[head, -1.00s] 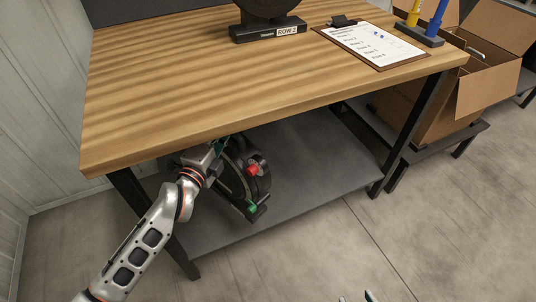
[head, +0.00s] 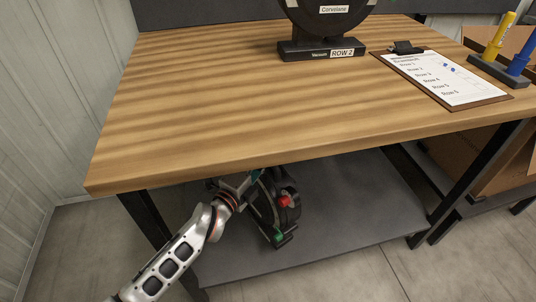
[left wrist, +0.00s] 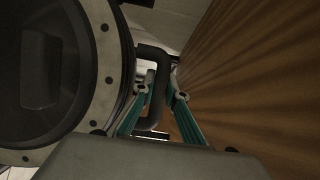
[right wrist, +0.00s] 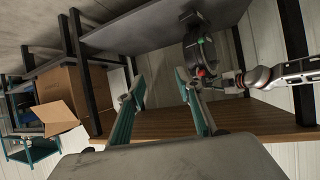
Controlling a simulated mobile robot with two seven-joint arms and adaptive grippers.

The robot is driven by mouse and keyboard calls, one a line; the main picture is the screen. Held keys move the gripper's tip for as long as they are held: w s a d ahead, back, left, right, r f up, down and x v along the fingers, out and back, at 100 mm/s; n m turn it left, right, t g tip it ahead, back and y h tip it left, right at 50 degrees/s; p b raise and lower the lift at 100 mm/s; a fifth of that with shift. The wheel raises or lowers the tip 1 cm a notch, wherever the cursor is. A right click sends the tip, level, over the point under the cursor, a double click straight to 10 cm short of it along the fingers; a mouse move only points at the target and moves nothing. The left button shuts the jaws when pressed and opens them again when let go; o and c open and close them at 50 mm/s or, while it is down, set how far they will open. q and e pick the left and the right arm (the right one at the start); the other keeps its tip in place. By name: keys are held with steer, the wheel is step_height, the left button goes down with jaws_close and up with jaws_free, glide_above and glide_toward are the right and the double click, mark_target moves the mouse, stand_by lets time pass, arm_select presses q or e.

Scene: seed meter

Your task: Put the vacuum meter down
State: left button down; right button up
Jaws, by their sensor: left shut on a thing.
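The vacuum meter is a dark round unit (head: 268,210) with a red knob and green parts, below the bench top and in front of or over the lower shelf. It also shows in the right wrist view (right wrist: 200,52). My left gripper (head: 238,182) is at its upper left, partly hidden by the bench edge. In the left wrist view its fingers (left wrist: 160,95) are around the meter's dark handle (left wrist: 155,62), beside the round body (left wrist: 110,60). I cannot tell whether the meter touches the shelf. My right gripper (right wrist: 158,85) is open and empty.
The wooden bench top (head: 230,110) overhangs the grey lower shelf (head: 360,205), whose right part is clear. On top are a ROW 2 stand (head: 320,50), a clipboard (head: 445,78) and a pen holder (head: 497,70). Black legs (head: 480,170) flank the shelf; a cardboard box (right wrist: 65,95) stands beside.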

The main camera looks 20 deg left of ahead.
arm_select(q)
step_height(320, 180, down, 4)
steer(key=shift+r+b, duration=0.25)
steer(key=shift+b, duration=0.4)
steer(key=shift+w+f, duration=0.1)
steer(key=shift+f, duration=0.1)
steer(key=shift+r, duration=0.1)
steer(key=shift+f, duration=0.25)
steer(key=c, duration=2.2)
jaws_free()
steer(key=shift+f, duration=0.25)
steer(key=shift+o, duration=0.8)
arm_select(e)
steer(key=shift+w+a+r+m+t, duration=0.25)
steer(key=shift+a+r+m+t, duration=0.05)
steer(key=shift+a+r, duration=0.25)
arm_select(q)
steer(key=shift+f, duration=0.1)
arm_select(e)
steer(key=shift+s+f, duration=0.15)
steer(key=shift+f, duration=0.05)
steer(key=shift+r, duration=0.1)
